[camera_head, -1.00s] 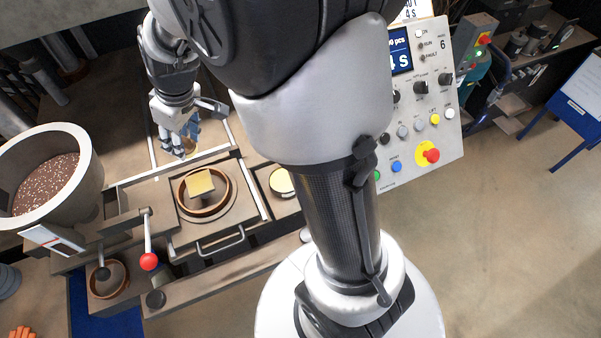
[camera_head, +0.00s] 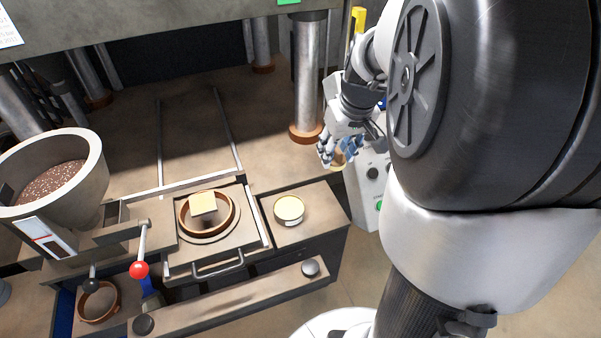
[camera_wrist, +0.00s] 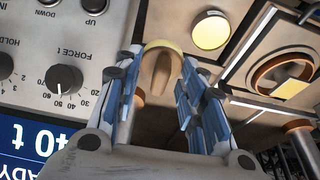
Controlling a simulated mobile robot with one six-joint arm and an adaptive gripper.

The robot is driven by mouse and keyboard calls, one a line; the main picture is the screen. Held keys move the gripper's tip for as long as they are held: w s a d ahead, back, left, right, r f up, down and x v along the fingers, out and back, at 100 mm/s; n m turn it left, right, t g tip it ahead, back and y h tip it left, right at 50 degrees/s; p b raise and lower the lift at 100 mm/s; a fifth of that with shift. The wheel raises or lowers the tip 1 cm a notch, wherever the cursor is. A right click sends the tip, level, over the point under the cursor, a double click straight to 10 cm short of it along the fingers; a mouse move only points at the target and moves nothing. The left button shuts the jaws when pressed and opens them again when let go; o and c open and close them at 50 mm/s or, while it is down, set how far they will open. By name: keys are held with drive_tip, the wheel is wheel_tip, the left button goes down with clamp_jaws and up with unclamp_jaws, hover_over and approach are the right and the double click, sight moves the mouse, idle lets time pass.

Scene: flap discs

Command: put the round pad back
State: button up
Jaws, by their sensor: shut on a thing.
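My gripper (camera_head: 339,152) is up at the right of the press, near the control panel. In the wrist view its blue-padded fingers (camera_wrist: 160,66) are shut on a round pad, whose brown knob (camera_wrist: 161,72) shows between them. The pad's pale yellow rim (camera_wrist: 163,45) shows beyond the knob; most of its face is hidden. In the head view a small part of the pad (camera_head: 337,165) shows below the fingers. A round cream-topped piece (camera_head: 289,208) sits on the side ledge, apart from the gripper; it also shows in the wrist view (camera_wrist: 210,31).
A square yellow block (camera_head: 203,204) sits at the brown ring mould (camera_head: 184,222) on the sliding plate. A bowl of granules (camera_head: 97,150) stands left. A press column (camera_head: 307,80) stands close left of the gripper.

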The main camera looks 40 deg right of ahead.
wheel_tip(320, 180, down, 18)
drive_tip(key=b, duration=0.4)
drive_tip(key=shift+w+f, duration=0.1)
drive_tip(key=shift+f, duration=0.05)
drive_tip(key=shift+f+b, duration=0.1)
drive_tip(key=shift+b, duration=0.25)
drive_tip(key=shift+f, duration=0.15)
drive_tip(key=o, duration=0.7)
drive_tip(key=shift+r, duration=0.25)
drive_tip(key=p+v, duration=0.3)
drive_tip(key=v, duration=0.9)
